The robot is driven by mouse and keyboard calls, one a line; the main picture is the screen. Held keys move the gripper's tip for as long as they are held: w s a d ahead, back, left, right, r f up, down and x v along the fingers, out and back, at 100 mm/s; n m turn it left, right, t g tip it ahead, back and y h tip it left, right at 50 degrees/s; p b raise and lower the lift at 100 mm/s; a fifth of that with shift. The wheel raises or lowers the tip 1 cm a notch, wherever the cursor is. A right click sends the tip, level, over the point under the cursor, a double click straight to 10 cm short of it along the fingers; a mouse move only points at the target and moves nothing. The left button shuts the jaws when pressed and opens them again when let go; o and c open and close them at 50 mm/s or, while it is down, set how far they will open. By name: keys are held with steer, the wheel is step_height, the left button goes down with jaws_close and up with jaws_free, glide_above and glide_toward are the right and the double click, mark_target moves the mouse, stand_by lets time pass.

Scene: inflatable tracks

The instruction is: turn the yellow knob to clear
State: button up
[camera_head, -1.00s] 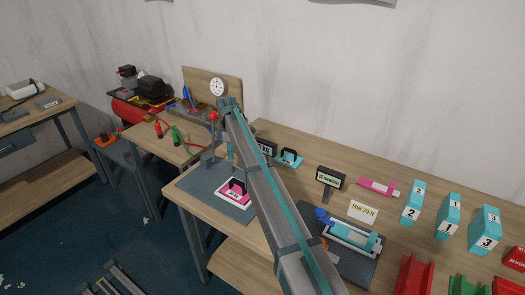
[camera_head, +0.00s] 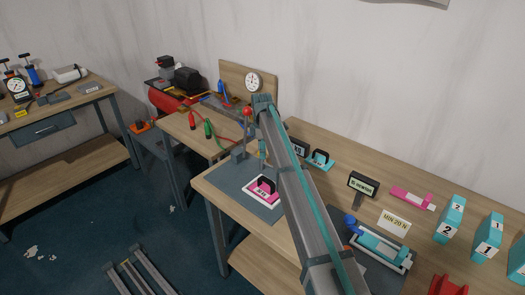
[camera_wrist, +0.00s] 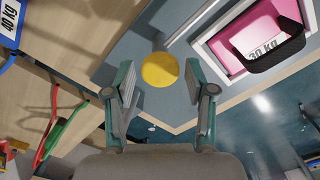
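The yellow knob (camera_wrist: 160,69) is a round yellow ball shape near the middle of the wrist view, above a grey mat (camera_wrist: 120,61). My gripper (camera_wrist: 160,63) is open, with one finger on each side of the knob in the picture. Gaps show between the knob and both fingers, and I cannot tell how far beyond the fingertips it lies. In the head view my arm reaches over the bench, and I cannot make out the knob clearly there. No clear marking shows on the knob.
A pink 30 KG weight (camera_wrist: 262,40) with a black handle lies in a white frame beside the knob. A red-topped lever (camera_head: 247,112) stands at the mat's back. A gauge (camera_head: 252,82) is on the board behind.

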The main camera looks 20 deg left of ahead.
steer(key=shift+o, duration=0.2)
step_height(320, 180, up, 12)
stand_by(0.7)
